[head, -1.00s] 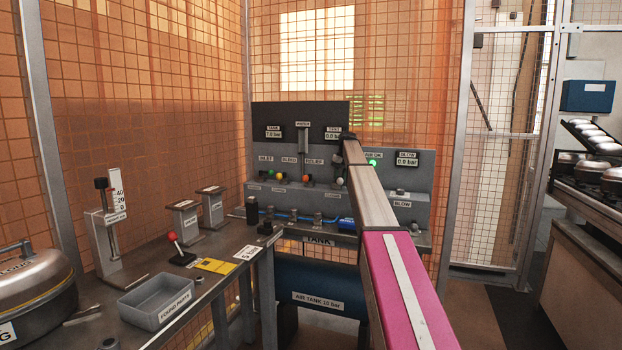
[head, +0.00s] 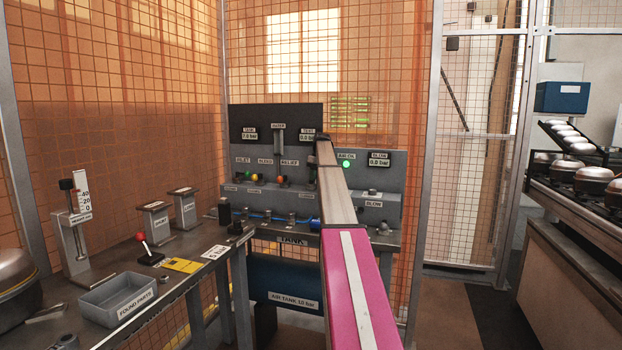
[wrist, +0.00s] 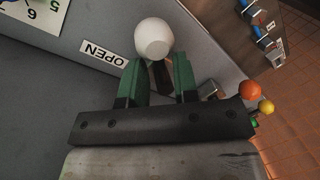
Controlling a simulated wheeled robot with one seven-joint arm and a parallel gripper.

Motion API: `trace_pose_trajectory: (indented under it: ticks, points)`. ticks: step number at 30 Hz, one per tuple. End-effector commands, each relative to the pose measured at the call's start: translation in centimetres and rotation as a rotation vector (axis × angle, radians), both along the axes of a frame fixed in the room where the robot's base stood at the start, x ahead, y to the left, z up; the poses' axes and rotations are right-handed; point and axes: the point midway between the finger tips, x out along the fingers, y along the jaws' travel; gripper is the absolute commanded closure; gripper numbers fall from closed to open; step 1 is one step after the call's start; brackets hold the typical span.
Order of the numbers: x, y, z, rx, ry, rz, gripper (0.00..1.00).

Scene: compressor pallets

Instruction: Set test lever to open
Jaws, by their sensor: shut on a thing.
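The test lever's white knob (wrist: 154,38) sits between the green fingers of my gripper (wrist: 158,75) in the wrist view. The fingers are shut on the lever, with its dark stem between them. An OPEN label (wrist: 103,53) is on the grey panel just left of the knob, upside down in this view. In the head view my arm reaches to the grey panel (head: 390,160) and hides the lever and fingers. The TEST display (head: 307,135) is partly covered by the arm and seems to read 0.0 bar.
Orange (wrist: 250,90) and yellow (wrist: 266,107) knobs stand close to the right of my gripper in the wrist view. A green AIR OK lamp (head: 346,164) is lit. A workbench with a parts tray (head: 117,296) is at left. Mesh fencing (head: 385,60) stands behind the panel.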

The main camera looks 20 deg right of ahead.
Motion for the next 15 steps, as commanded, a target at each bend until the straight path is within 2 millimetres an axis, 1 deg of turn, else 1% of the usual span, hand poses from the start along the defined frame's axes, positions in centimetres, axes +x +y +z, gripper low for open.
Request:
trace_pose_trajectory:
  ticks: [1, 13, 14, 15]
  points:
    - [-0.59, -0.17, -0.16, -0.001, 0.013, 0.004, 1.0]
    - [-0.65, -0.28, -0.2, -0.002, 0.013, 0.006, 1.0]
    - [-0.65, -0.28, -0.2, -0.002, 0.013, 0.006, 0.63]
    - [-0.63, -0.29, -0.2, -0.002, 0.013, 0.006, 0.63]
